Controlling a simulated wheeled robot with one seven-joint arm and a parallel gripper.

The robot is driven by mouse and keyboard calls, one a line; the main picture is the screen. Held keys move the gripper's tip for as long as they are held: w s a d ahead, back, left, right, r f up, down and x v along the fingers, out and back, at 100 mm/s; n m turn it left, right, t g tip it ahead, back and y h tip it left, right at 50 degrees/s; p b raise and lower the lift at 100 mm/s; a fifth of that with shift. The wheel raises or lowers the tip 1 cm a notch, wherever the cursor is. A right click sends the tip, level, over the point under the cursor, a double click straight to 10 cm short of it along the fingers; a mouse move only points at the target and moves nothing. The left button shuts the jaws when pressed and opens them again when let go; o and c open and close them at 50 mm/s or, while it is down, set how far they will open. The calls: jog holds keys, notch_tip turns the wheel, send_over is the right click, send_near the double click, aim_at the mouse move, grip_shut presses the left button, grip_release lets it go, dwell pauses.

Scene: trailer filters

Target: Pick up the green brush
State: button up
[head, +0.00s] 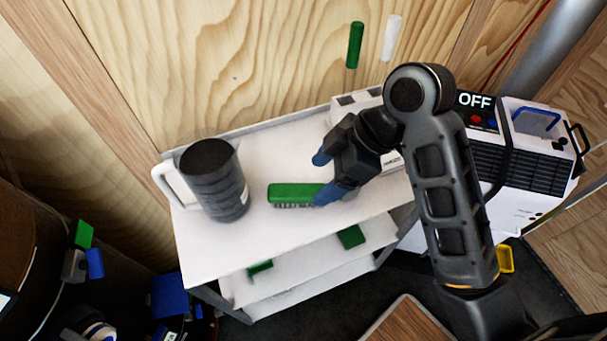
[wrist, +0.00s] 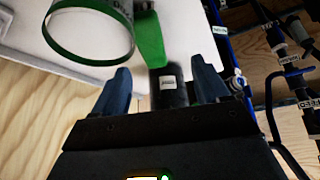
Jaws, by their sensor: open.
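The green brush (head: 292,193) lies on the white top shelf of a cart in the head view, bristles facing down. My gripper (head: 322,177) is open at its right end. One blue finger is behind the brush, and the other overlaps its right end in the picture. In the wrist view a green form that looks like the brush (wrist: 150,40) shows ahead of the two spread fingers (wrist: 162,85). Nothing is held. Whether a finger touches the brush I cannot tell.
A dark grey pitcher (head: 213,185) with a white handle stands on the cart top (head: 215,255), left of the brush. A white box (head: 357,100) is at the back right. Green items lie on the lower shelf (head: 310,262). A white-and-black machine (head: 535,150) stands at right.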

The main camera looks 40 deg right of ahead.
aim_at(299, 191)
jog(key=shift+w+d+f, duration=0.1)
jog(key=shift+w+d, duration=0.3)
jog(key=x, duration=0.7)
jog(key=shift+w+f, duration=0.1)
jog(key=shift+w, duration=0.2)
jog(key=shift+a+f, duration=0.1)
jog(key=shift+f, duration=0.25)
jog(key=c, duration=1.2)
